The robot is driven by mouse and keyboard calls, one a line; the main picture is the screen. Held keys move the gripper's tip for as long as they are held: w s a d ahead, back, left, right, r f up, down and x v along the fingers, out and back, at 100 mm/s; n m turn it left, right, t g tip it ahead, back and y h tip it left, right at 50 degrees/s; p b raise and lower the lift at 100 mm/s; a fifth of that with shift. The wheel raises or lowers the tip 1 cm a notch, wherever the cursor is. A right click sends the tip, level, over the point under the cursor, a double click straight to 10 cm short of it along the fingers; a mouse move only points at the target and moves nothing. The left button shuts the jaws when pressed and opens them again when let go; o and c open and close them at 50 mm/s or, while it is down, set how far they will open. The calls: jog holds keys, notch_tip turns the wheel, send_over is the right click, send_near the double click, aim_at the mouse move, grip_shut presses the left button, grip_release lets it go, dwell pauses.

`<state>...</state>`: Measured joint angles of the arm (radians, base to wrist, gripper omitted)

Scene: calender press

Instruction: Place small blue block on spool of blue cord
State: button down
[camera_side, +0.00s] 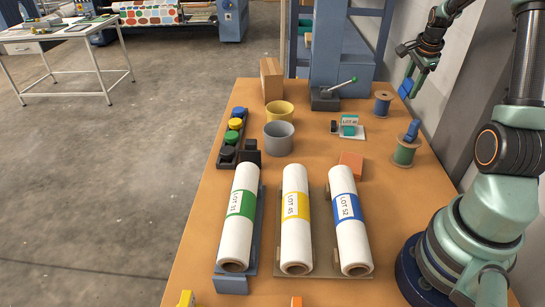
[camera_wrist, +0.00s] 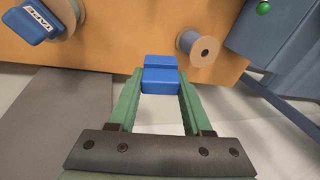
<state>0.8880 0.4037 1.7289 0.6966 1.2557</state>
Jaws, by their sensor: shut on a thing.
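My gripper (camera_wrist: 160,85) is shut on the small blue block (camera_wrist: 160,63), which sits between the green fingertips. In the side view my gripper (camera_side: 410,82) holds the block (camera_side: 404,89) in the air at the upper right, near the table's right edge. The spool of blue cord (camera_side: 382,104) stands upright at the table's far right, left of the block in that view. In the wrist view the spool (camera_wrist: 198,48) is up and right of the block, apart from it. Nothing lies on its top.
A green spool (camera_side: 404,153) carries a blue item (camera_side: 412,130), marked TAPE in the wrist view (camera_wrist: 28,20). A lever device (camera_side: 325,98), a small LOT-marked stand (camera_side: 349,130), two cups, an orange block (camera_side: 351,164) and three white rolls occupy the table (camera_side: 198,262).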

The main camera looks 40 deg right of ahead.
notch_tip(320, 180, down, 13)
jog(key=shift+r, duration=0.15)
dwell(0.4)
jog(key=shift+c, duration=1.7)
grip_release()
jog(key=shift+f, duration=0.2)
jog(key=shift+r, duration=0.1)
